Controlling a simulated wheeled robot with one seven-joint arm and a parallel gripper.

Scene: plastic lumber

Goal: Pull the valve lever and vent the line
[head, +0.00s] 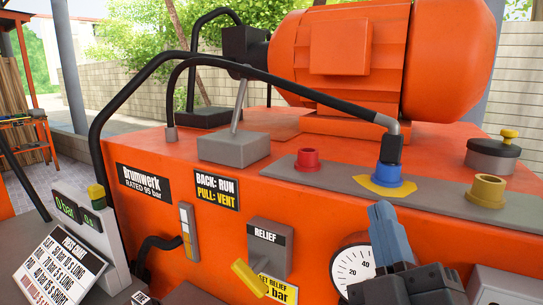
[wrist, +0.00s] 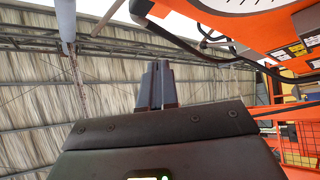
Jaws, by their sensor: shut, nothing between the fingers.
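The valve lever (head: 239,104) is a thin grey rod standing up from a grey block (head: 234,147) on top of the orange power unit. It leans slightly to the right in the head view. A label reading "BACK: RUN, PULL: VENT" (head: 217,190) is on the front face below it. My gripper (head: 382,209) is in front of the unit at the lower right, well right of and below the lever. Its blue-grey fingers are together and empty, pointing up. They also show shut in the wrist view (wrist: 160,66). The lever is not clearly visible in the wrist view.
A relief valve (head: 269,246) with a yellow handle and a gauge (head: 351,267) are on the front. A display (head: 66,211) reads 0 bar.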

